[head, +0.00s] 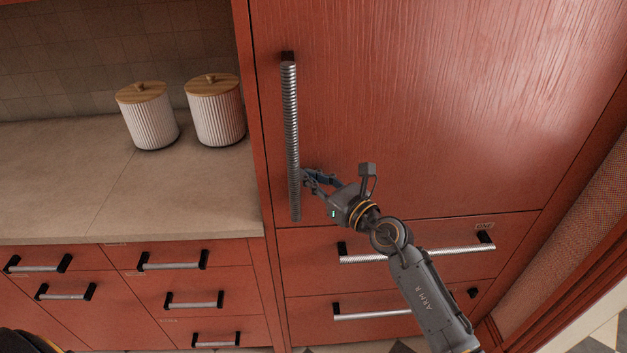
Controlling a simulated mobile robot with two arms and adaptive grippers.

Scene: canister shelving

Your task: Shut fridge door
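The fridge door (440,110) is a large red wood-grain panel filling the upper right of the head view. It looks flush with the frame around it. Its long vertical ribbed metal handle (291,130) runs along the door's left edge. My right gripper (306,180) is beside the lower part of the handle, on its right side. Its fingers point left toward the handle; I cannot tell if they touch it or how far apart they are. My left gripper is not in view; only a dark bit of my body shows at the bottom left corner.
Two white ribbed canisters with wooden lids (149,118) (216,112) stand on the beige counter (190,195) left of the fridge. Red drawers with bar handles (172,260) are below the counter. More drawers with protruding handles (420,254) sit under the door, behind my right arm.

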